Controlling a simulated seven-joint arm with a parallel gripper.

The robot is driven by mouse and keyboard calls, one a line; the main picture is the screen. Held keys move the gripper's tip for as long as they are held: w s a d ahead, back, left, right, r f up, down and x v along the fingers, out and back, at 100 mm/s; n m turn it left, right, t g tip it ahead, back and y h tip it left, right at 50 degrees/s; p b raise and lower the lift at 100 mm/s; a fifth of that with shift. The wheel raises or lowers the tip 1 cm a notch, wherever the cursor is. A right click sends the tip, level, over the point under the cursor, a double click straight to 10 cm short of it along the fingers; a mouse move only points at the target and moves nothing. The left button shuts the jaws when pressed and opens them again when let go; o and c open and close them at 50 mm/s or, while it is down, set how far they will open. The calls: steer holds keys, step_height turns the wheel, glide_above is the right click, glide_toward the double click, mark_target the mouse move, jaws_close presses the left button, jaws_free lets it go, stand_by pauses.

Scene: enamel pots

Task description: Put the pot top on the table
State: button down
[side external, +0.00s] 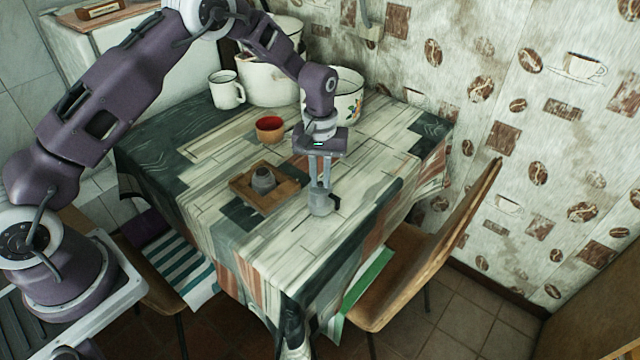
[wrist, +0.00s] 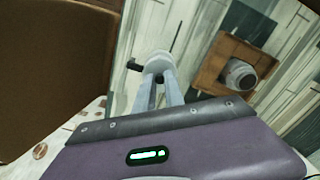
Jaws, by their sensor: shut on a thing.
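The pot top (side external: 321,205) is a small grey metal piece with a dark handle. It is between the fingertips of my gripper (side external: 320,186), which is shut on it and points down over the front right part of the table (side external: 215,225). It is at or just above the tabletop; I cannot tell whether it touches.
A wooden tray (side external: 286,187) holding a grey metal piece (side external: 263,180) lies left of my gripper. A red-brown bowl (side external: 270,129), a white mug (side external: 227,92) and white enamel pots (side external: 268,83) stand farther back. A wooden chair (side external: 400,275) is at the table's right side.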

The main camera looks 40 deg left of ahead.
steer(key=shift+f, duration=0.9)
steer(key=shift+f, duration=0.15)
steer(key=c, duration=1.4)
jaws_free()
step_height(320, 180, up, 13)
steer(key=shift+f, duration=0.2)
